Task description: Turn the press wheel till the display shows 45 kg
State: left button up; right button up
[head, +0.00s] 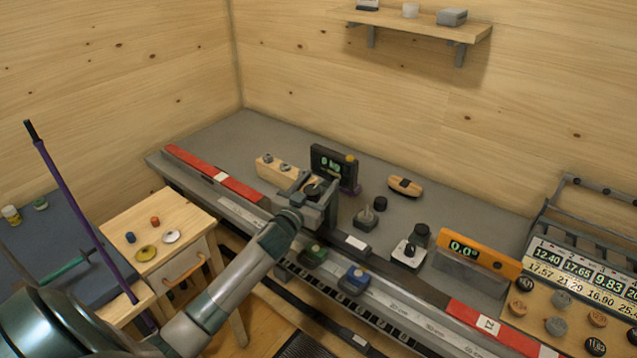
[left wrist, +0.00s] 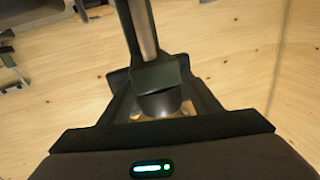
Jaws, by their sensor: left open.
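The display (head: 332,166) is a dark box on the bench reading what looks like 0 kg in green. The press (head: 327,211) is a dark frame just in front of it. My left gripper (head: 308,190) is at the press's upper part, in front of the display. It is open. In the left wrist view, a dark round part (left wrist: 160,103) shows between the jaws of my left gripper (left wrist: 162,112), below a dark bar. This may be the press wheel; I cannot tell whether the jaws touch it. My arm and gripper hide much of the wheel. My right gripper is not in view.
A wooden block with knobs (head: 285,170) stands left of the press. A dark knob stand (head: 365,217) is right of the press. An orange level (head: 470,253) stands farther right.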

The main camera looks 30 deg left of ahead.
pick_arm(q)
jog(key=c, duration=1.1)
jog(key=shift+o, duration=0.2)
